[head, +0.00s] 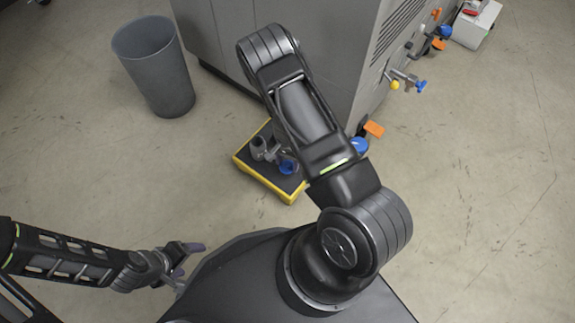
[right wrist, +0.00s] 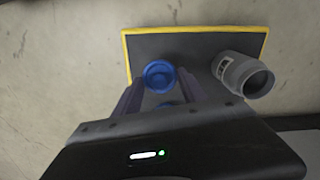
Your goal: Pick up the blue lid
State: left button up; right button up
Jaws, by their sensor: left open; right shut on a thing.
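The blue lid (right wrist: 160,75) is round, with a raised rim, and sits between the fingertips of my right gripper (right wrist: 160,88) in the right wrist view. That gripper is shut on it. The lid also shows in the head view (head: 288,168), over the dark top of the yellow-edged platform (head: 284,196). I cannot tell whether it touches the platform. A second patch of blue shows lower between the fingers, partly hidden. A grey cylinder (right wrist: 246,76) is beside the lid. My left gripper (head: 187,263) is open and empty at the lower left, far from the lid.
A grey bin (head: 155,68) stands at the upper left. A large grey machine (head: 325,40) with valves and blue and orange handles stands behind the platform. A white box (head: 475,25) is at the top right. The floor left and right of the platform is clear.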

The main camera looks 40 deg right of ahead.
aim_at(287, 163)
pick_arm(q)
jog(key=shift+s+d+r+p, duration=0.1)
jog(key=shift+r+p, duration=0.25)
jog(key=shift+r, duration=0.15)
jog(key=shift+s+d+r+p, duration=0.1)
jog(key=shift+r+p, duration=0.2)
jog(key=shift+r, duration=0.2)
pick_arm(e)
jog(key=shift+r, duration=2.35)
